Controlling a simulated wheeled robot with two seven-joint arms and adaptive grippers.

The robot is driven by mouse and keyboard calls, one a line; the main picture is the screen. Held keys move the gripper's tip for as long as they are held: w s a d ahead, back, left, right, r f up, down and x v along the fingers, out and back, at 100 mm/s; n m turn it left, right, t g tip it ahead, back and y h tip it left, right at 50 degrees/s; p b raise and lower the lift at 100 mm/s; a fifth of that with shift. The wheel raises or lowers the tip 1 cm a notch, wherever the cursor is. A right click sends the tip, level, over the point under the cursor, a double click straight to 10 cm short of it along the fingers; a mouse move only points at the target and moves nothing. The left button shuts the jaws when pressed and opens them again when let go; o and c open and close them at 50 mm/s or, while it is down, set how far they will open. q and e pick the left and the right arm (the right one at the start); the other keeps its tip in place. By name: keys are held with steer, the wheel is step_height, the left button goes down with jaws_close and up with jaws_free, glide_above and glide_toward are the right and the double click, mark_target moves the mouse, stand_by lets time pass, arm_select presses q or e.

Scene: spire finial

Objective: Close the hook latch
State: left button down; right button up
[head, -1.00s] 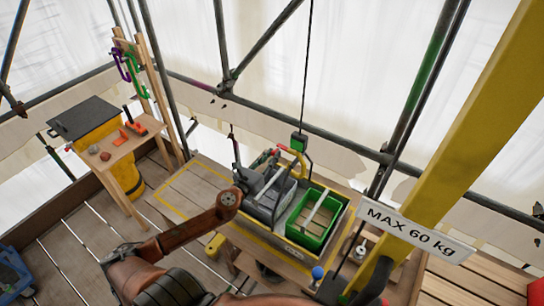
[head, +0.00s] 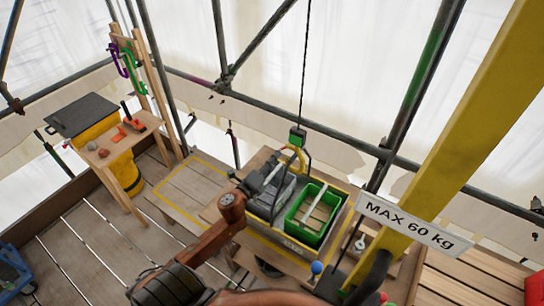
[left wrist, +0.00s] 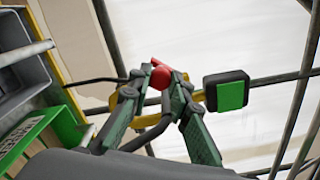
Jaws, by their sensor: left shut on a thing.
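The yellow hook (head: 299,156) hangs under a green and black block (head: 298,138) on a cable, above the lifting tray. In the left wrist view the block (left wrist: 228,91) is at the right, with yellow bars beside the fingers. My left gripper (head: 277,168) is at the hook's left side. In the left wrist view its fingertips (left wrist: 159,78) are shut on a red knob (left wrist: 160,76), which seems to belong to the hook latch. The fingers hide part of the hook, so I cannot tell the latch's position. My right gripper is not in view.
A tray (head: 292,243) with a green crate (head: 310,214) stands below the hook. A yellow post with a "MAX 60 kg" sign (head: 418,222) rises at the right. Scaffold tubes (head: 262,108) run behind. A small wooden bench (head: 122,143) stands at the left.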

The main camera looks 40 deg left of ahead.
arm_select(q)
steer(key=shift+w+d+f+n+p, duration=0.15)
steer(key=shift+d+n+p, duration=0.3)
steer(key=shift+n, duration=0.95)
steer(key=shift+s+d+f+n+p, duration=0.15)
steer(key=shift+d+n+p, duration=0.3)
steer(key=shift+n, duration=0.95)
steer(key=shift+w+d+f+n+p, duration=0.2)
steer(key=shift+d+n+p, duration=0.25)
steer(key=shift+n, duration=0.95)
steer(key=shift+f, duration=0.1)
steer(key=c, duration=1.8)
jaws_free()
steer(key=shift+s, duration=0.1)
steer(key=shift+o, duration=0.2)
